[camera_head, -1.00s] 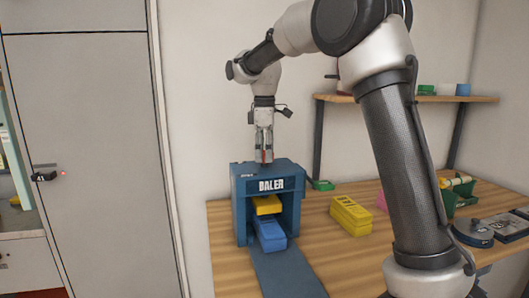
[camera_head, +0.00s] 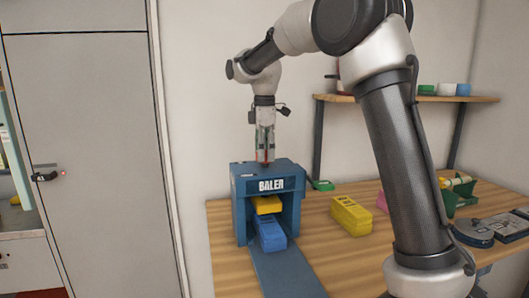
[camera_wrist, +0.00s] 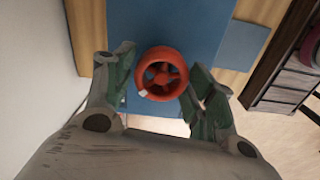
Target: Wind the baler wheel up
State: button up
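The baler (camera_head: 245,200) is a blue box marked BALER, standing on the wooden table. Its wheel (camera_wrist: 148,78) is red and spoked, with a small white mark at its lower left rim in the wrist view. My gripper (camera_head: 264,158) points straight down over the baler's top. In the wrist view, my gripper's fingers (camera_wrist: 160,82) stand on both sides of the wheel, very close to its rim; I cannot tell whether they press on it. In the head view the fingers mostly hide the wheel. A yellow block (camera_head: 267,204) sits above a blue block (camera_head: 270,234) in the baler's front opening.
A yellow block (camera_head: 350,215) and a small green item (camera_head: 321,185) stand on the table (camera_head: 335,268) right of the baler. A wall shelf (camera_head: 400,98) is at the back right. A grey door (camera_head: 85,130) is at the left.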

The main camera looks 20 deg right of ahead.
jog(key=shift+o, duration=0.9)
notch_tip(320, 180, up, 12)
